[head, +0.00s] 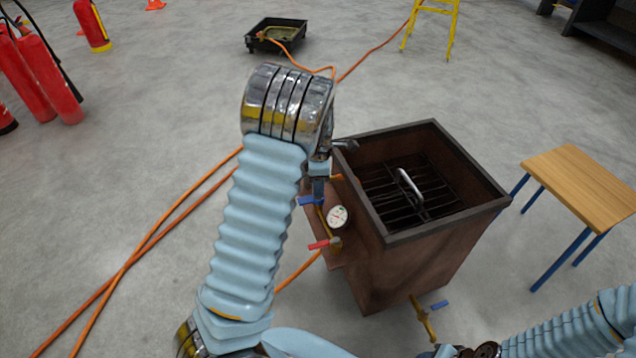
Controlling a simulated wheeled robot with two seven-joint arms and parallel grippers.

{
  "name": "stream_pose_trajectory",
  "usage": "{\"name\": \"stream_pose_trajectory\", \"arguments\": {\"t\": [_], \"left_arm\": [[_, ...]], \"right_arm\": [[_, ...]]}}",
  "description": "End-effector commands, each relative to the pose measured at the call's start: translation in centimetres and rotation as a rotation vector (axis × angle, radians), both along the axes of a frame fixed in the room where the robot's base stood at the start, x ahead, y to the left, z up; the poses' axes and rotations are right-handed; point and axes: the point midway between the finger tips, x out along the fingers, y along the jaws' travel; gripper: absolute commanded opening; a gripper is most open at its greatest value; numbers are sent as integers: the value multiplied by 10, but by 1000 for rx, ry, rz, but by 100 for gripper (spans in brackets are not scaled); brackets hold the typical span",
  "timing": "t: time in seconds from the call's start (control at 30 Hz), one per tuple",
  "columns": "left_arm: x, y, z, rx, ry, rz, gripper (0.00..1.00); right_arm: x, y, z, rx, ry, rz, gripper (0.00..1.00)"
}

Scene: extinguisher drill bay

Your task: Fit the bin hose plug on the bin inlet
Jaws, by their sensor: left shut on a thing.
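The brown metal bin (395,270) stands right of centre, its open top showing a dark grate with a metal handle. On its left side are a round gauge (337,216), a blue handle (311,200) and a red-handled valve (324,243) on brass pipework. My left gripper (319,188) is at this side, partly hidden under its wrist. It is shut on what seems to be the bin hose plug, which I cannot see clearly. An orange hose (298,271) runs up to this side. The inlet and its contact with the plug are hidden. My right gripper is not in view.
Orange hoses (125,268) cross the floor at left. A wooden-topped table (583,185) stands to the right. A blue-handled drain valve (430,318) sticks out low on the bin's front. Red extinguishers (45,75), a black tray (262,40) and a yellow ladder (431,27) stand farther back.

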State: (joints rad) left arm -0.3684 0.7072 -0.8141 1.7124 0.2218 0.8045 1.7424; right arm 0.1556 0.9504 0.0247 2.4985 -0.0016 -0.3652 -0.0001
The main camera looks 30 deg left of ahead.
Motion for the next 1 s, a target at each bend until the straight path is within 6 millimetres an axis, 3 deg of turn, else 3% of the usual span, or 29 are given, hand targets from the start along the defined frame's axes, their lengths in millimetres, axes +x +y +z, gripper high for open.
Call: {"name": "stream_pose_trajectory", "arguments": {"t": [1.0], "left_arm": [[0,0,-16,0,0,0,0]], "right_arm": [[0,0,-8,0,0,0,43]]}}
